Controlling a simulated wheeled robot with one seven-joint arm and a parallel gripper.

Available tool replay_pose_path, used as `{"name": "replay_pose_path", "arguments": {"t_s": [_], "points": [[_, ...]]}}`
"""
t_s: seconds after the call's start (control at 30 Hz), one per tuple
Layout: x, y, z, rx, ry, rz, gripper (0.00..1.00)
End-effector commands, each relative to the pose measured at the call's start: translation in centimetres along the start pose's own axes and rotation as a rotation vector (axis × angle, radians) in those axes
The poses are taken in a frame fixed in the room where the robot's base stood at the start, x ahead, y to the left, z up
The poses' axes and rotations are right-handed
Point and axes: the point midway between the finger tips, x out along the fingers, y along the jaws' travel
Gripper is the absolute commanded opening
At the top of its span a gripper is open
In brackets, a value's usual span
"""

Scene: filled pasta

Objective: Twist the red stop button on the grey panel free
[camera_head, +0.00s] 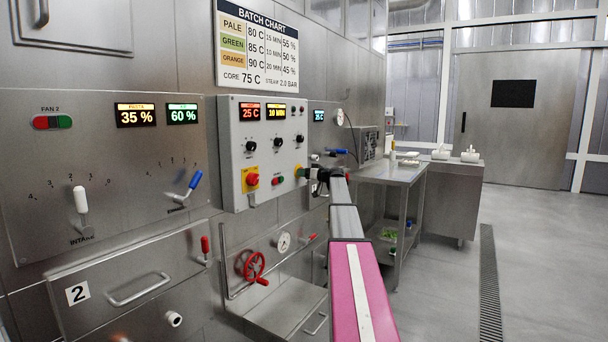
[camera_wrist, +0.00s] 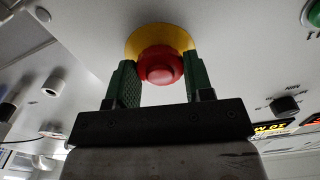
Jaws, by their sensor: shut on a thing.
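The grey panel (camera_head: 232,130) hangs on the steel wall, with lit displays and black knobs. The red stop button (camera_wrist: 160,67) has a round yellow collar and sits between my gripper's two green fingers in the wrist view. My gripper (camera_wrist: 160,82) is shut on it from both sides, close to the panel face. In the head view my gripper (camera_head: 309,174) is at the panel's lower right; the red cap is hidden there and only a bit of yellow shows.
Another red button (camera_head: 252,180) on a square yellow plate is at the panel's lower left. Small red and green buttons (camera_head: 278,181) lie between. A blue-handled lever (camera_head: 194,181) and a red handwheel (camera_head: 253,266) project nearby. A steel table (camera_head: 396,174) stands right; the floor beyond is clear.

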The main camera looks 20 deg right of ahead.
Motion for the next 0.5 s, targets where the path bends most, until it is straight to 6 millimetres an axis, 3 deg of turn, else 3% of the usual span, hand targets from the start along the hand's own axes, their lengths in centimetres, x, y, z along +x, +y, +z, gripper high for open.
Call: {"name": "replay_pose_path", "arguments": {"t_s": [0.5], "points": [[0.03, -0.01, 0.01, 0.358, 0.0, 0.0, 0.24]]}}
